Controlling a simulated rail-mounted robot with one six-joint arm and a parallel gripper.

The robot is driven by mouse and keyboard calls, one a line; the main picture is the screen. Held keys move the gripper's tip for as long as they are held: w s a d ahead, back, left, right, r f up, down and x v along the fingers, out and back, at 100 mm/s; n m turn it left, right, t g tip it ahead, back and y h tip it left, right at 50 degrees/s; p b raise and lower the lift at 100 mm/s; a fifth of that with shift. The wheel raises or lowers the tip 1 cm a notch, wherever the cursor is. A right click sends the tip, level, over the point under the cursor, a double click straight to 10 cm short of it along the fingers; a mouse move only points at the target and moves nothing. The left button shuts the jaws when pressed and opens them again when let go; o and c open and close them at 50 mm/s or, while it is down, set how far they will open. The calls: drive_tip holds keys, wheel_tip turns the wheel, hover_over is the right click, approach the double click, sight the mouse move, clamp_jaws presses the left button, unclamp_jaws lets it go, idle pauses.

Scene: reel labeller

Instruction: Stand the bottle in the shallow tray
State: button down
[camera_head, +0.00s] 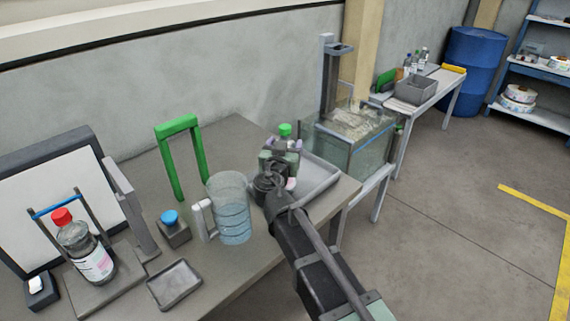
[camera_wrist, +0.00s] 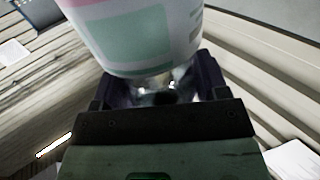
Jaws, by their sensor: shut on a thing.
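A bottle with a green cap (camera_head: 285,129) is in my gripper (camera_head: 281,165), and it looks upright. The gripper hides most of its body. In the wrist view, a bottle with a white, pink and green label (camera_wrist: 140,35) fills the top between the fingers of my gripper (camera_wrist: 157,88). The larger shallow grey tray (camera_head: 322,184) lies at the right end of the table, beside and behind my gripper. I cannot tell whether the bottle's base touches it.
A clear ribbed jug (camera_head: 232,222) with a white handle stands just left of my gripper. A green arch (camera_head: 176,125), a blue-knobbed block (camera_head: 171,218), a small tray (camera_head: 174,283) and a red-capped bottle (camera_head: 84,252) are farther left. A glass tank (camera_head: 350,135) stands beyond the table.

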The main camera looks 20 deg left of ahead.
wheel_tip(320, 180, down, 3)
drive_tip(key=shift+b, duration=0.65)
drive_tip(key=shift+r, duration=0.25)
drive_tip(key=shift+f, duration=0.15)
drive_tip(key=shift+c, duration=0.7)
unclamp_jaws()
drive_tip(key=shift+s+r+p, duration=0.15)
drive_tip(key=shift+r+p, duration=0.05)
drive_tip(key=shift+p, duration=0.1)
drive_tip(key=s+d, duration=0.1)
drive_tip(key=s, duration=0.6)
